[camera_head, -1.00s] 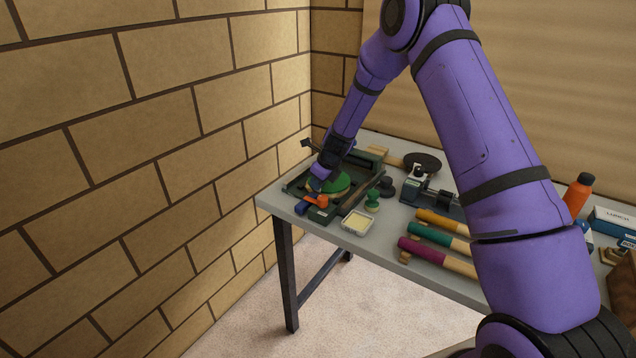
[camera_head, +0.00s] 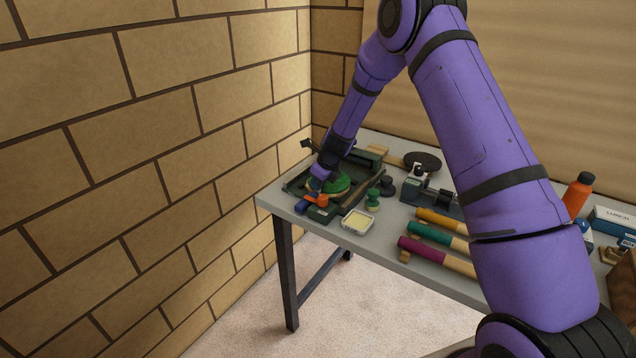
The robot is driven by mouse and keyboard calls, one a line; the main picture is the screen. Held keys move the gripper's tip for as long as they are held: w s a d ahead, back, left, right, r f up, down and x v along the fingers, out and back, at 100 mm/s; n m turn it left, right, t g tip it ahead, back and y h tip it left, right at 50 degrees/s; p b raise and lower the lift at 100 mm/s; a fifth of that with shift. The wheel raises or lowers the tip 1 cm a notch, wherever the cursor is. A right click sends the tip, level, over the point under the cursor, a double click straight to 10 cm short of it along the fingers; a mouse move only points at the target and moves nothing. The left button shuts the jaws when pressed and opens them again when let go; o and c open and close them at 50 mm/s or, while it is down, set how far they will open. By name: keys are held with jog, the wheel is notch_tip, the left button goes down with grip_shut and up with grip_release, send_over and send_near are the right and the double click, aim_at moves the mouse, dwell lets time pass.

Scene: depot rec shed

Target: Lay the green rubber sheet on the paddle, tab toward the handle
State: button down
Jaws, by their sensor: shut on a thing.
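The green rubber sheet (camera_head: 339,184) is in the dark tray (camera_head: 297,184) at the left end of the table. My gripper (camera_head: 318,185) is at its left part and shut on it; the fingertips are small and partly hidden. The sheet's tab cannot be made out. A round black paddle (camera_head: 424,161) lies at the back of the table, to the right of the tray, with its light wooden handle (camera_head: 393,161) pointing left. The paddle's face is bare.
An orange-and-blue tool (camera_head: 314,203) is at the tray's front edge. A green knob-shaped piece (camera_head: 373,199) and a shallow yellow dish (camera_head: 358,221) stand beside the tray. Coloured-grip rods (camera_head: 433,235) and an orange bottle (camera_head: 577,196) are further right. A brick wall borders the left.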

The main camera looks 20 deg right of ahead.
jog(key=c, duration=1.2)
grip_release()
jog(key=shift+o, duration=0.2)
jog(key=shift+r, duration=0.15)
jog(key=v, duration=1)
jog(key=shift+r, duration=0.25)
jog(key=shift+d, duration=0.1)
